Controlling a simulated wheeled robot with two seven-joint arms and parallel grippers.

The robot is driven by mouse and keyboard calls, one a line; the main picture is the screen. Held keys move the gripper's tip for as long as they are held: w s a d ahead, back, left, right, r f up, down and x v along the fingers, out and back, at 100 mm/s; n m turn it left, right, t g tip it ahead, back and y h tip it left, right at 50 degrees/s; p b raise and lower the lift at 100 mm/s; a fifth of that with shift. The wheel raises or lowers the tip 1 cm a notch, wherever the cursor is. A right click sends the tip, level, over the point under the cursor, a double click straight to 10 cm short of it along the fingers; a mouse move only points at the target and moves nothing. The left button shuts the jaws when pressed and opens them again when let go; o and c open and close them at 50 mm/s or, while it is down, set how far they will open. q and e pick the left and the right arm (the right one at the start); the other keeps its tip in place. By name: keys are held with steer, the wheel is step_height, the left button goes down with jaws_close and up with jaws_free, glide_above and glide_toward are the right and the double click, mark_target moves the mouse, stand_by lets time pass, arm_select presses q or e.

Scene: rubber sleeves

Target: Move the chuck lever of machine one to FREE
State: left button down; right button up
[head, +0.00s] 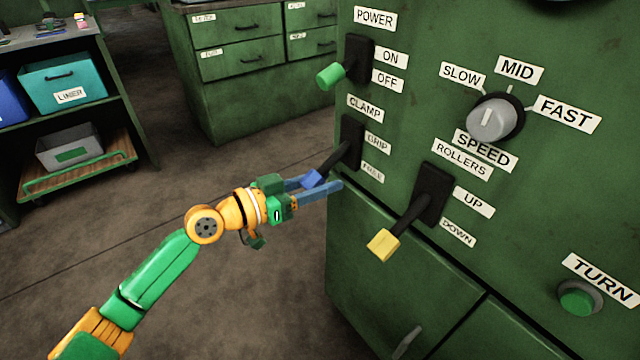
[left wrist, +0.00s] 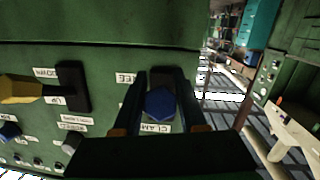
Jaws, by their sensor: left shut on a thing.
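The lever under the CLAMP label has a blue knob (head: 313,179) and a dark shaft. Its black slot plate (head: 352,135) is on the green machine panel, beside the GRIP and FREE labels; no label here reads chuck. The shaft slopes down and left out of the plate, and I cannot tell exactly which setting it is at. My left gripper (head: 327,185) is shut on the blue knob, with a finger on either side. In the left wrist view the knob (left wrist: 160,103) lies between the two dark fingers. My right gripper is not in view.
A yellow-tipped ROLLERS lever (head: 383,244) sits close to the right and lower. A green POWER lever (head: 331,76) is above, and a grey SPEED dial (head: 493,119) is at upper right. A green TURN button (head: 577,299) is lower right. Open floor (head: 230,290) lies left.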

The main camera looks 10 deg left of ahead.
arm_select(q)
steer(key=c, duration=0.8)
jaws_free()
steer(key=o, duration=0.3)
steer(key=shift+w+d, duration=0.15)
steer(key=shift+o, duration=0.2)
steer(key=shift+s+a+f, duration=0.1)
steer(key=shift+s+a, duration=0.15)
steer(key=b+v, duration=0.2)
steer(key=v, duration=0.4)
steer(key=shift+s+a, duration=0.15)
steer(key=shift+s, duration=0.05)
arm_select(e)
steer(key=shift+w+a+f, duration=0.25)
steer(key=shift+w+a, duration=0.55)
